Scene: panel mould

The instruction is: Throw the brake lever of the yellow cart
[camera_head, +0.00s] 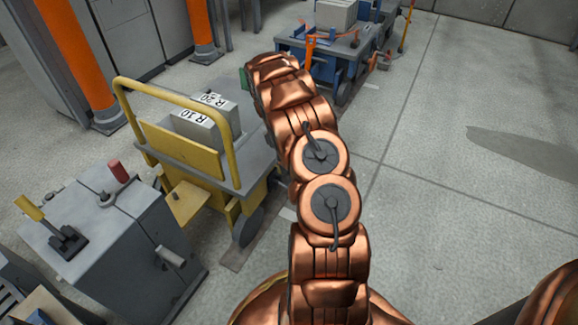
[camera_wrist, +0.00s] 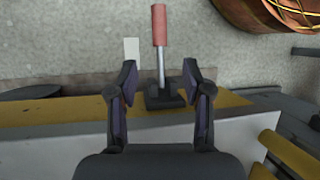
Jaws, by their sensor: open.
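The yellow cart (camera_head: 180,150) stands left of my arm in the head view, with a yellow handrail and grey blocks marked R 10 and R 20 on its deck. In the wrist view, its yellow edge (camera_wrist: 40,116) crosses the frame. A brake lever (camera_wrist: 160,28) with a red grip, metal rod and dark base stands at that edge, its grip pointing to the top of the picture. My gripper (camera_wrist: 160,72) is open, with one finger on each side of the rod and gaps visible on both sides. My arm hides the gripper and this lever in the head view.
A grey cabinet (camera_head: 125,245) with a yellow-handled lever (camera_head: 45,220) and a red-handled lever (camera_head: 112,182) stands at the lower left. A blue cart (camera_head: 325,60) with an orange lever stands behind. Orange columns (camera_head: 75,55) rise at the left. The floor (camera_head: 470,110) at right is clear.

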